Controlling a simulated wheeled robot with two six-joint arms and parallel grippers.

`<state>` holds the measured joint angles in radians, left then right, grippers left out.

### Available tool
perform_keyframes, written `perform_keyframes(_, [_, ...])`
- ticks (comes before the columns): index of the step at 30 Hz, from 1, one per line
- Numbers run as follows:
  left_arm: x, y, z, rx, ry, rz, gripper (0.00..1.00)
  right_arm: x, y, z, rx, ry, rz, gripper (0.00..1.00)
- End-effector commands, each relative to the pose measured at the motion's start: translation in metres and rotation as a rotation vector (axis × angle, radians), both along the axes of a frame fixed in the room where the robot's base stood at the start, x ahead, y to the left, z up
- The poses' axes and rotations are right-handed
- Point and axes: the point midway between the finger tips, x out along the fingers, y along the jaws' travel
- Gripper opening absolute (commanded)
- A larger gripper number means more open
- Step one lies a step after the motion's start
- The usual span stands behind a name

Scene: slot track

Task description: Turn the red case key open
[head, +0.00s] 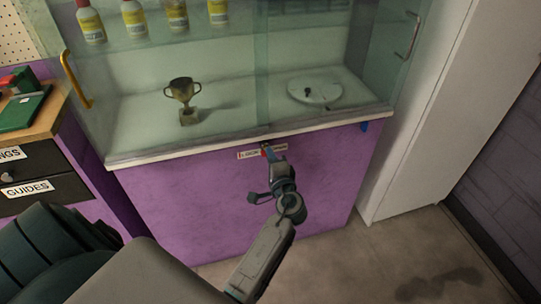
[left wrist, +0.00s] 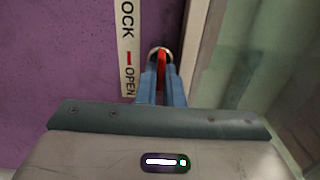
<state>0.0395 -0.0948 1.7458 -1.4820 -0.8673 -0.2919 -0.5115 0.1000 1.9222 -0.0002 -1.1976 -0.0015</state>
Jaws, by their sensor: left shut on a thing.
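The red case key (left wrist: 161,65) sits in a round metal lock between the two blue fingers of my left gripper (left wrist: 162,88). The fingers are shut on it and hide part of it. In the wrist view its red strip runs roughly alongside the white label (left wrist: 128,45), which reads "...OCK" and "OPEN" with a red mark between. In the head view my left gripper (head: 268,156) meets the purple case front just under the white ledge, and only a speck of red (head: 264,151) shows there. The key's exact turn angle is hard to tell. My right gripper is out of view.
Above the lock, glass doors (head: 225,85) front a display case holding a gold trophy (head: 183,95) and a round white disc (head: 315,91). Door handles (head: 75,80) stick out. A drawer cabinet (head: 45,165) stands left, a white panel (head: 440,110) right. Floor is clear right.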

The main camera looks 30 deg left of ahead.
Motion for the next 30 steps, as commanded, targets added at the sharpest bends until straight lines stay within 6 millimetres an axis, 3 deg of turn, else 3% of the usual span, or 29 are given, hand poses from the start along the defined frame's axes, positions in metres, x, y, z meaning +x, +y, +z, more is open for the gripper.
perform_keyframes(12, [0.0003,0.0002,0.0005,0.006,0.004,-0.001,0.0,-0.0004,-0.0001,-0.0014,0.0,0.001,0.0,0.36])
perform_keyframes(13, [0.0003,0.0002,0.0005,0.006,0.004,-0.001,0.13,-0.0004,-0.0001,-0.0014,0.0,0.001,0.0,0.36])
perform_keyframes(15, [0.0003,0.0002,0.0004,0.006,0.004,-0.001,0.27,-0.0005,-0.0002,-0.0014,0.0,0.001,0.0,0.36])
perform_keyframes(16, [0.0003,0.0002,0.0004,0.005,0.003,0.0,0.29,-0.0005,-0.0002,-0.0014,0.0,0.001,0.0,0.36])
perform_keyframes(30, [0.0017,0.0016,-0.0001,0.005,0.004,-0.002,0.29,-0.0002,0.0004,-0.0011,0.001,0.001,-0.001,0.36])
